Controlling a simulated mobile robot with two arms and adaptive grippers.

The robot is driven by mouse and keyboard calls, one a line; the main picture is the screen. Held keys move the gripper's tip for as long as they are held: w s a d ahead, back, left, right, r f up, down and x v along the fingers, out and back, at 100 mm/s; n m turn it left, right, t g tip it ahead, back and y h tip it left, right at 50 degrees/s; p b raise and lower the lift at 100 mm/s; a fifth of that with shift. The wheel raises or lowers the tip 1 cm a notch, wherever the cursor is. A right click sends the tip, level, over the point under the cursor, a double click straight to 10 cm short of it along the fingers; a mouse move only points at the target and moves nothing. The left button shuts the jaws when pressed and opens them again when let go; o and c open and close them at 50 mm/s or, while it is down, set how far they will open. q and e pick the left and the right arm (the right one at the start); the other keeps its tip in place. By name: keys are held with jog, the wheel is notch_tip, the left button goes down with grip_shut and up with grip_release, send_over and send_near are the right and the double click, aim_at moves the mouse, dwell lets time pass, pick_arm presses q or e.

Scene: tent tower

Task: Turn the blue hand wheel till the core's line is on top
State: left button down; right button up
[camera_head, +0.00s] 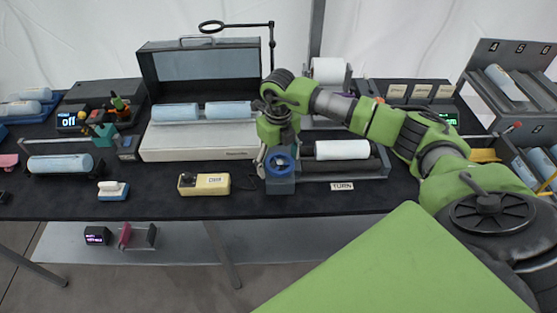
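The blue hand wheel (281,165) is on the left end of a dark roller stand at the front of the table. A white core (341,150) lies horizontally in this stand, to the right of the wheel. A "TURN" label (342,186) is below it. No line can be made out on the core's visible side. My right gripper (278,141) comes in from the right and is just above and behind the wheel. Its fingers are mostly hidden, so contact and opening cannot be told. My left gripper is not in view.
A yellow box (204,184) stands left of the wheel. Behind it is an open grey case (198,139) with blue cylinders. A magnifier on a jointed arm (240,25) rises behind. A rack (508,85) stands at right.

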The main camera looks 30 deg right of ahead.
jog(key=c, duration=1)
jog(key=shift+m, duration=0.3)
jog(key=m+b, duration=0.1)
jog(key=m, duration=0.2)
jog(key=shift+d, duration=0.1)
jog(key=m+b, duration=0.1)
jog(key=m, duration=0.2)
jog(key=shift+d+m+b, duration=0.1)
jog(key=shift+m+b, duration=0.2)
jog(key=m, duration=0.5)
jog(key=shift+s+d+b, duration=0.1)
jog(key=shift+s+b, duration=0.05)
jog(key=shift+b, duration=0.25)
jog(key=m, duration=0.5)
jog(key=shift+s+r+m, duration=0.1)
jog(key=shift+s+m, duration=0.05)
jog(key=shift+m, duration=0.25)
